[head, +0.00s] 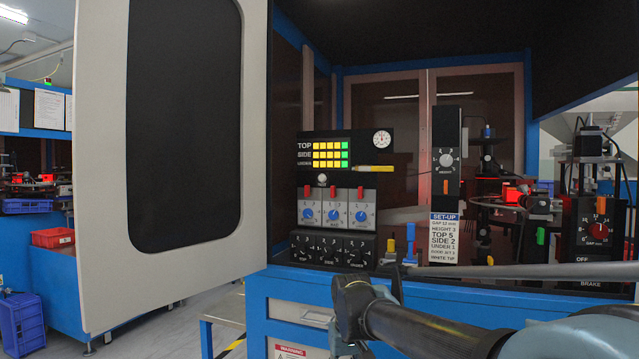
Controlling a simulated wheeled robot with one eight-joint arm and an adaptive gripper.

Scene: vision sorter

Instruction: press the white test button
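A small round whitish button (322,179) sits on the black control panel (308,172), below the TOP, SIDE and UNDER rows of yellow and green lights. It looks like the white test button, but it is too small to read a label. My gripper (394,282) is low in the picture, in front of the blue cabinet edge, below and to the right of the button and well apart from it. My dark wrist hides part of it, and I cannot tell whether its fingers are open.
Below the button are several blue selector knobs (334,214) and a row of black dials (325,249). A large open door (255,150) stands at left.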

